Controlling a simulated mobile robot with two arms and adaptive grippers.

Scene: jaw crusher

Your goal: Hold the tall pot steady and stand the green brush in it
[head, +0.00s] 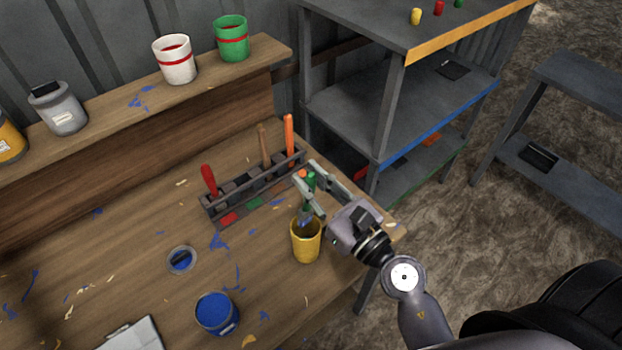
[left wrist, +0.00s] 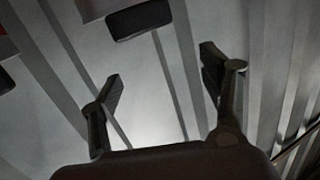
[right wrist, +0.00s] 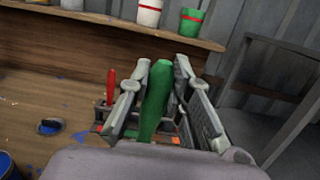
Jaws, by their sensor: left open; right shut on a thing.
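The tall yellow pot (head: 306,243) stands upright on the workbench near its right edge. My right gripper (head: 312,190) is shut on the green brush (head: 309,183), whose handle points up between the fingers. The brush's lower end is at the pot's mouth; I cannot tell how deep it is inside. In the right wrist view the green handle (right wrist: 156,95) stands between the two fingers. My left gripper (left wrist: 165,95) is open and empty in the left wrist view, facing a grey corrugated wall. It is out of the head view, and nothing else holds the pot.
A tool rack (head: 255,189) with red, brown and orange handles stands just behind the pot. A blue paint can (head: 217,314) and a lid (head: 181,260) lie to the left. White (head: 175,60) and green (head: 231,39) cans stand on the back ledge. Grey shelving (head: 390,100) is at right.

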